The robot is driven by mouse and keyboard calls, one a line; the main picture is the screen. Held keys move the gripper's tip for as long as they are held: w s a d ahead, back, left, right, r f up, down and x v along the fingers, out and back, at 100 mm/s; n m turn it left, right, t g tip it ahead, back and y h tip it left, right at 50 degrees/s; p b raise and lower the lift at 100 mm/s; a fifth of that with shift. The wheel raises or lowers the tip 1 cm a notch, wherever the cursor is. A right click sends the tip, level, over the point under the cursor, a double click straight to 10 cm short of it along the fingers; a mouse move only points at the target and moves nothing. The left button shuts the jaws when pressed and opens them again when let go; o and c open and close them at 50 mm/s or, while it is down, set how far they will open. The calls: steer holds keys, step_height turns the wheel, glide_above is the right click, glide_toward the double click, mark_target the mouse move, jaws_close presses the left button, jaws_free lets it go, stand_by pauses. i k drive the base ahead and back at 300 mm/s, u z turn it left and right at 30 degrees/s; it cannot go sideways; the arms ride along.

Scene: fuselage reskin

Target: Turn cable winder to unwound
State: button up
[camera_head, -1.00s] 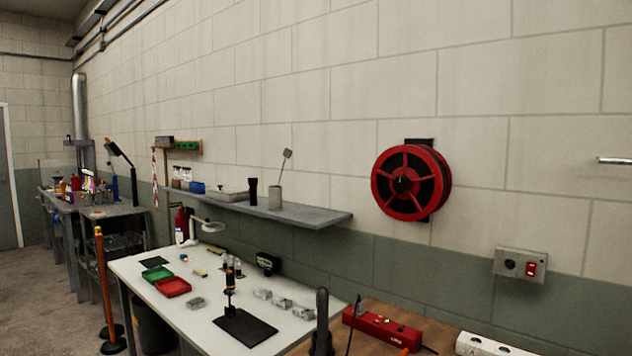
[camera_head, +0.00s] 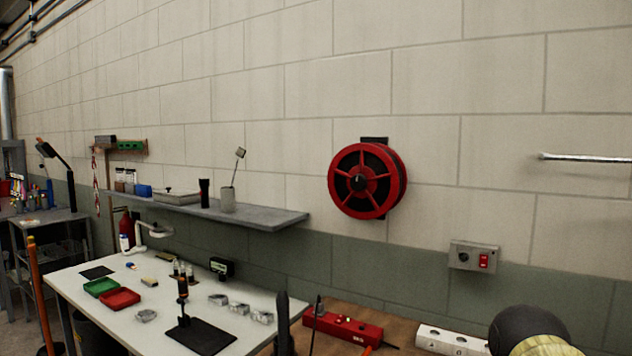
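The cable winder (camera_head: 362,185) is a red spoked reel with a dark hub, fixed to the block wall right of the picture's middle. It faces a little to the left, and its dark mounting bracket shows above and below it. I cannot tell from here how much cable is on it. My gripper is not in view, so nothing of mine is seen touching the winder.
A grey shelf (camera_head: 270,217) juts from the wall left of the winder. Below are a white workbench (camera_head: 150,320) with trays and a wooden bench with a red power strip (camera_head: 342,327). A switch box (camera_head: 474,257) sits lower right. A dark rounded object (camera_head: 525,328) fills the bottom right.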

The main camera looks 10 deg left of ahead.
mark_target(357, 183)
steer(key=u, duration=2.05)
steer(key=i, duration=2.55)
steer(key=z, duration=2.55)
